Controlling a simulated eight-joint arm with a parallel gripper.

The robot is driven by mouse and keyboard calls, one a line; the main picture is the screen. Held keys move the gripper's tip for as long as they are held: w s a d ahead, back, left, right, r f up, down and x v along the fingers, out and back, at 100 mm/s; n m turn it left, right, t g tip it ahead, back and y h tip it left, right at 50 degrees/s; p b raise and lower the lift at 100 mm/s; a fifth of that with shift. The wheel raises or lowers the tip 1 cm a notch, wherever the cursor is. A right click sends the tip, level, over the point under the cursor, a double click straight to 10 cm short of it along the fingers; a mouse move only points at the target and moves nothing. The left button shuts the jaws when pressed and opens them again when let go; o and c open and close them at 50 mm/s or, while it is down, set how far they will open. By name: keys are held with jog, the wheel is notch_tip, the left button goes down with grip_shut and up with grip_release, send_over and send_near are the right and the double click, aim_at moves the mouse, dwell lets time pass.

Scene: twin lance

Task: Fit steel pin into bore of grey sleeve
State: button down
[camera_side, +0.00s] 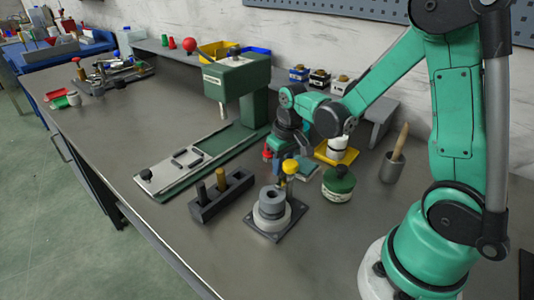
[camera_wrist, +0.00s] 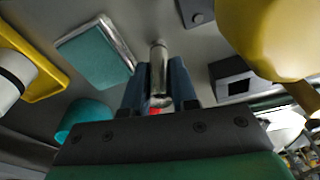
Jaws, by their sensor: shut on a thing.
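The grey sleeve (camera_side: 272,203) stands upright on a round pale base on a dark square plate, with its bore facing up. My gripper (camera_side: 277,165) is behind the sleeve and higher, apart from it. In the wrist view my gripper (camera_wrist: 159,82) is shut on the steel pin (camera_wrist: 158,58), which sticks out beyond the blue fingers. I cannot make out the pin clearly in the side view. I cannot identify the sleeve in the wrist view.
A yellow-topped post (camera_side: 290,168) stands close behind the sleeve; its yellow top (camera_wrist: 275,35) looms in the wrist view. A dark block with upright pins (camera_side: 221,195) is left of the sleeve. A green jar (camera_side: 338,184) is to the right. The front table strip is clear.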

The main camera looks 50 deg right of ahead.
jog(key=c, duration=0.7)
grip_release()
jog(key=shift+f, duration=0.1)
notch_tip(320, 180, up, 12)
jog(key=s, duration=0.1)
jog(key=shift+s+a, duration=0.25)
jog(key=s+a+t, duration=0.1)
jog(key=a, duration=0.1)
jog(key=s+a+n+t, duration=0.1)
jog(key=a+t, duration=0.1)
jog(key=s+a+n+t, duration=0.1)
jog(key=a+t, duration=0.1)
jog(key=a, duration=0.1)
jog(key=shift+a+f, duration=0.1)
jog(key=shift+f, duration=0.2)
jog(key=shift+c, duration=0.6)
jog(key=shift+a+t, duration=0.15)
jog(key=shift+t, duration=0.25)
jog(key=shift+c, duration=0.5)
